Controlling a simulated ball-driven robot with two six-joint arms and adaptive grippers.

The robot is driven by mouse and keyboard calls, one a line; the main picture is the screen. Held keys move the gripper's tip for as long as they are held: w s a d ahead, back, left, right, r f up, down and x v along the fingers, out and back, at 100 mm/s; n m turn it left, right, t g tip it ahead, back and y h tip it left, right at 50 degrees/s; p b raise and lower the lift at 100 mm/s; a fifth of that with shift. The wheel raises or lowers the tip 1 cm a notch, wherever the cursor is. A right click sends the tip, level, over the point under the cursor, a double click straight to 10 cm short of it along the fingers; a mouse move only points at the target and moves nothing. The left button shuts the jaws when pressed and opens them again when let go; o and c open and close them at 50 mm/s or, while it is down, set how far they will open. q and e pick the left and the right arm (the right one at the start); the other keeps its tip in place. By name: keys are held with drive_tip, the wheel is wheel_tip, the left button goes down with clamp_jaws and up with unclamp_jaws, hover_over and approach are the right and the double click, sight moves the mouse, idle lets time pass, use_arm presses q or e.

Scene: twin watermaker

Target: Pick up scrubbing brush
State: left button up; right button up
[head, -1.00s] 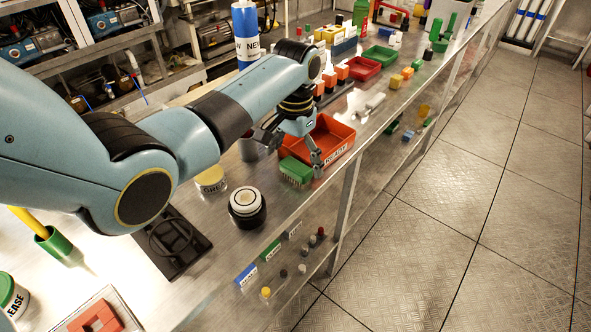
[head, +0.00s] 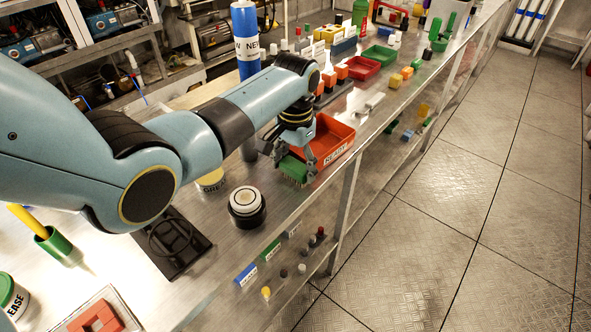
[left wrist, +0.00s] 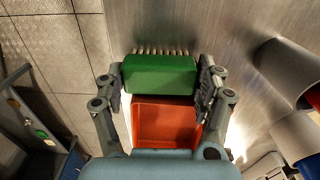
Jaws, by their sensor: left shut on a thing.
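The scrubbing brush (head: 292,172) is a green block with pale bristles along one side. My left gripper (head: 297,164) is shut on it at the front edge of the bench, beside the orange-red READY tray. In the left wrist view the brush (left wrist: 160,72) lies between the two fingers of the gripper (left wrist: 161,80), one at each end, bristles toward the top of the picture. Whether the brush touches the bench I cannot tell. My right gripper is not in view.
The orange-red READY tray (head: 337,155) is close to the gripper. A black-based round white item (head: 246,201) and a grease tin (head: 210,180) stand to the left. A blue cylinder (head: 245,40) stands behind my arm. More bins and blocks line the bench beyond.

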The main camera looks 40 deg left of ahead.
sight(295, 165)
use_arm(q)
wheel_tip(295, 165, up, 10)
drive_tip(key=shift+r, duration=0.1)
idle(0.4)
